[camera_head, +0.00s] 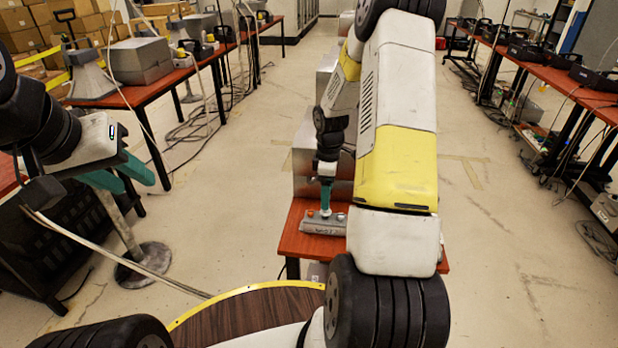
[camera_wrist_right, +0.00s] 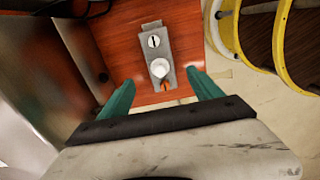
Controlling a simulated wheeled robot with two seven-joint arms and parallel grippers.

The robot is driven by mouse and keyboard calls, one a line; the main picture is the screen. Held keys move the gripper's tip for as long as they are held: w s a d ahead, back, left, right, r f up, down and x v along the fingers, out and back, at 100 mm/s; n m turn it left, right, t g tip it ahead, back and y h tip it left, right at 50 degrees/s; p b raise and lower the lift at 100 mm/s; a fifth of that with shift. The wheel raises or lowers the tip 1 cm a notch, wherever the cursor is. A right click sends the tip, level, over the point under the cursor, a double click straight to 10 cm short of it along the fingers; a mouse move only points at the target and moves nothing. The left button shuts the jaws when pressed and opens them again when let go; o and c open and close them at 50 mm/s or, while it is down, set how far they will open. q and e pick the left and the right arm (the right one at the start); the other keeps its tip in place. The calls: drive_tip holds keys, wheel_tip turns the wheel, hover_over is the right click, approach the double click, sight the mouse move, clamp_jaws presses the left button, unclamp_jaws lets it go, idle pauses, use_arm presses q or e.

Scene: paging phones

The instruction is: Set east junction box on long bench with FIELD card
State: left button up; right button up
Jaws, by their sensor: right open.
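A small grey box (camera_head: 323,222) with a marked front, too small to read, lies on a small red table (camera_head: 300,245); I cannot tell if it is the east junction box. In the right wrist view it is a narrow grey box (camera_wrist_right: 152,42) with a white knob and an orange part. My right gripper (camera_head: 326,205) points down over it. Its teal fingers (camera_wrist_right: 160,90) are spread, one either side of the box's near end. My left gripper (camera_head: 128,178) hangs at the left, its teal fingers apart and empty. I cannot make out a FIELD card.
A long red bench (camera_head: 150,92) at left carries grey cases (camera_head: 140,60). Another red bench (camera_head: 570,88) at right holds several black devices. A round wooden top with a yellow rim (camera_head: 245,312) is near me. Cables lie on the floor. My right arm hides the middle.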

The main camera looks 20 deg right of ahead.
drive_tip(key=s+a+r+m+t, duration=0.2)
drive_tip(key=s+a+r+m, duration=0.1)
drive_tip(key=r, duration=0.7)
drive_tip(key=s+a+r+m+t, duration=0.1)
drive_tip(key=s+a+r+m, duration=0.25)
drive_tip(key=r, duration=0.75)
drive_tip(key=s+a+r+m+t+y, duration=0.1)
drive_tip(key=s+a+r+m, duration=0.1)
drive_tip(key=s+r, duration=0.3)
drive_tip(key=s+a+r+m+t+y, duration=0.1)
drive_tip(key=s+a+r+m+t, duration=0.1)
drive_tip(key=s, duration=0.9)
drive_tip(key=shift+s+a+r+m, duration=0.25)
drive_tip(key=shift+a+r+m, duration=0.6)
drive_tip(key=shift+a+r, duration=0.4)
drive_tip(key=shift+d+r, duration=0.15)
